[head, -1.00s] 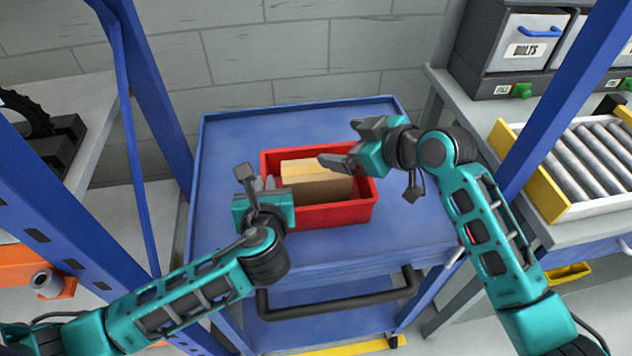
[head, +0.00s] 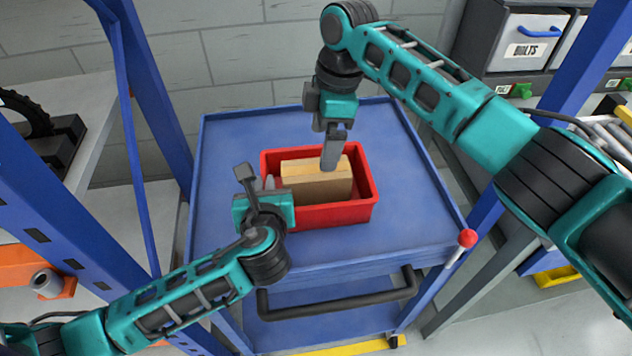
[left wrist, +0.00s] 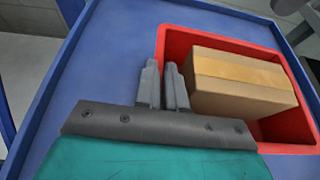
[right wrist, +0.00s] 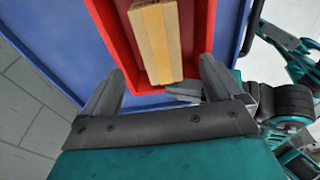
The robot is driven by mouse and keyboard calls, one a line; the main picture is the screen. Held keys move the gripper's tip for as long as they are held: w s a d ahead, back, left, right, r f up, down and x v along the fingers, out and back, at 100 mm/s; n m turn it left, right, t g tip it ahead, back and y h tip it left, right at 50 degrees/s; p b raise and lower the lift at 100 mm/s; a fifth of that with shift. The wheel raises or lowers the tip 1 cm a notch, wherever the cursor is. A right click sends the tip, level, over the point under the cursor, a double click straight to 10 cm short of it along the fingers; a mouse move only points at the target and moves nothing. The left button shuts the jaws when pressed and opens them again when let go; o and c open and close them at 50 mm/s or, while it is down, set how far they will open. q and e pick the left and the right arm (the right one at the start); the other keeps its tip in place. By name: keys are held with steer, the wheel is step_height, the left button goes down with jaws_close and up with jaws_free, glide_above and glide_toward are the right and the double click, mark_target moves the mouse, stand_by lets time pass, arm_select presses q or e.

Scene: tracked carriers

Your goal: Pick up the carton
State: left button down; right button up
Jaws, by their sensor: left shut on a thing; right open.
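The carton (head: 318,188) is a tan box with a paler tape band, sitting inside the red bin (head: 335,215). It also shows in the left wrist view (left wrist: 240,85) and the right wrist view (right wrist: 157,42). My left gripper (head: 268,187) is shut on the bin's left wall, its fingers on either side of it in the left wrist view (left wrist: 164,72). My right gripper (head: 331,160) points down at the carton's far right part, open. In the right wrist view its fingers (right wrist: 160,75) are spread wide, with the carton ahead between them. Contact with it cannot be told.
The bin stands on a blue cart top (head: 235,140) with a raised rim and a black handle (head: 340,297) in front. Blue rack posts (head: 155,90) rise on the left. A bench with a bolts drawer (head: 525,45) is at right. The cart top around the bin is mostly clear.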

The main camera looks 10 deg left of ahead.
mark_target(316, 168)
steer(key=f, duration=0.3)
steer(key=a+f, duration=0.1)
steer(key=f, duration=0.6)
steer(key=shift+s+a, duration=0.35)
steer(key=shift+c, duration=0.3)
steer(key=shift+r, duration=0.15)
steer(key=c, duration=1.5)
